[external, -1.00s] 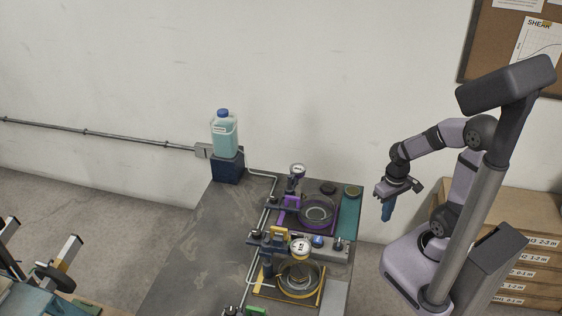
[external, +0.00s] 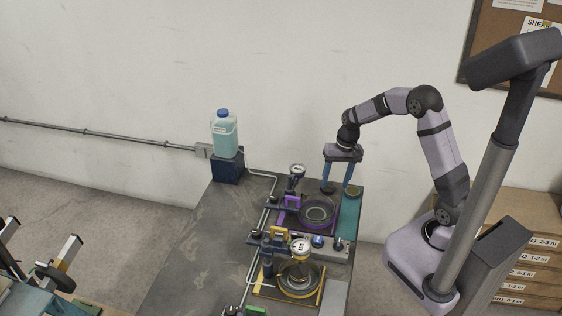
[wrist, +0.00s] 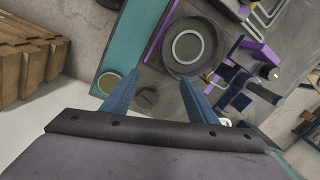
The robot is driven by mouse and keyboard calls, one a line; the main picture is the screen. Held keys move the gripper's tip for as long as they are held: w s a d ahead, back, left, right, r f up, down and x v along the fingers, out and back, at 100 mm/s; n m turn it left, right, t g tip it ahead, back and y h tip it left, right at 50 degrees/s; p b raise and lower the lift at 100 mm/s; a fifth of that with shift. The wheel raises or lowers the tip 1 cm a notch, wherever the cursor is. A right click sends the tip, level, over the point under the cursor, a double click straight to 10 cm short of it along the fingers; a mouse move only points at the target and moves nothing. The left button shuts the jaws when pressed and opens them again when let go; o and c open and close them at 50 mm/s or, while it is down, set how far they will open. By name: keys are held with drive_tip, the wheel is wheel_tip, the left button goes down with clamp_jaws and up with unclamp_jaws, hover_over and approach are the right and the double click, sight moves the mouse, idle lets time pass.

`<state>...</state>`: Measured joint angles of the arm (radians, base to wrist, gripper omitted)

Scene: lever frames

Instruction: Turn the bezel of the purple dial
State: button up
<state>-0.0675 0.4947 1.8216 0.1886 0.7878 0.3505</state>
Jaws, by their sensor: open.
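The purple station (external: 318,212) is a round dark bowl on a purple-edged base with a purple bracket (external: 292,201). A round dial with a pale face (external: 297,170) stands at its back left; its rim colour is too small to tell. My gripper (external: 338,186) points down above the back right of the station, right of the dial. Its two blue fingers are spread with nothing between them. In the wrist view the bowl (wrist: 187,47) lies beyond the fingertips and the purple bracket (wrist: 262,58) is at right. A white bit beside the right finger may be the dial, mostly hidden.
A teal strip (external: 349,210) with a brassy round disc lies right of the bowl. A yellow station (external: 320,290) with its own dial (external: 300,247) is in front. A blue-capped jug (external: 225,135) stands at the back left. The bench's left part is clear.

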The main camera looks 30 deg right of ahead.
drive_tip(key=w+a+r+m+t+y, duration=0.1)
drive_tip(key=w+a+r+m+t, duration=0.1)
drive_tip(key=w+r+m, duration=0.4)
drive_tip(key=m+y, duration=0.1)
drive_tip(key=m, duration=1.3)
approach(299, 169)
drive_tip(key=shift+d, duration=0.1)
drive_tip(key=shift+p+x, duration=1.35)
drive_tip(key=shift+x, duration=2.25)
drive_tip(key=c, duration=0.8)
